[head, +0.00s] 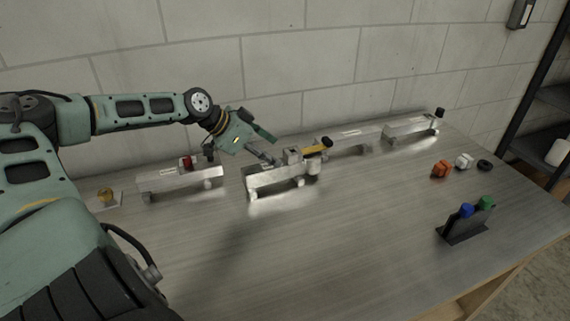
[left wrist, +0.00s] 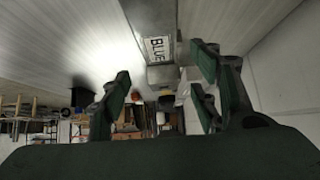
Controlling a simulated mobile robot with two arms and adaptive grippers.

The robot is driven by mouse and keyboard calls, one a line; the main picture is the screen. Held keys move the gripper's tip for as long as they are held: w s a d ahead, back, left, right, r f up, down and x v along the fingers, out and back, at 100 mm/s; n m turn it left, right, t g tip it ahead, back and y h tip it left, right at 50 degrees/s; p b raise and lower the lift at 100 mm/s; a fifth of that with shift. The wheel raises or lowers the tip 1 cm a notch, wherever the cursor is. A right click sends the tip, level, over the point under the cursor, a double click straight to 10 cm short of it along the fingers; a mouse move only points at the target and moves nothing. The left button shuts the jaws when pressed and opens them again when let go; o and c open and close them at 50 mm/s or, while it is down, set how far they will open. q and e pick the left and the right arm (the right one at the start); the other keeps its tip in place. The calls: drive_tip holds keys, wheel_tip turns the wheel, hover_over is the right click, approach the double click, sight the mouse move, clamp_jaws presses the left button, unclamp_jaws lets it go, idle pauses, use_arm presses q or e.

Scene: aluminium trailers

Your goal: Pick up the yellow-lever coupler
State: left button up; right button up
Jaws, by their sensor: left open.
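The yellow-lever coupler (head: 318,146) has a yellow lever with a dark tip and sits at the right end of the middle aluminium trailer (head: 262,184), near the back of the workbench. My left gripper (head: 268,147) reaches in from the left, over the trailer's left part, open and apart from the lever. In the left wrist view its two green fingers (left wrist: 162,82) are spread with nothing held between them. My right gripper is not in view.
A trailer with a red part (head: 187,162) stands left, another trailer (head: 405,134) back right. Orange (head: 441,169), white (head: 464,160) and black (head: 485,166) pieces lie right. A black holder (head: 462,232) has blue and green items. The bench's front middle is clear; a block wall stands behind.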

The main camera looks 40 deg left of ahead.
sight(283, 161)
use_arm(q)
drive_tip(key=shift+w+d+f, duration=0.45)
drive_tip(key=shift+f, duration=0.05)
drive_tip(key=shift+w+f, duration=0.25)
drive_tip(key=shift+p+x, duration=0.35)
drive_tip(key=shift+x, duration=0.45)
drive_tip(key=x, duration=0.3)
drive_tip(key=shift+w+a+f+p, duration=0.1)
drive_tip(key=shift+a+p, duration=0.1)
drive_tip(key=shift+p, duration=0.15)
drive_tip(key=shift+w+f, duration=0.1)
drive_tip(key=shift+f, duration=0.1)
drive_tip(key=shift+c, duration=0.3)
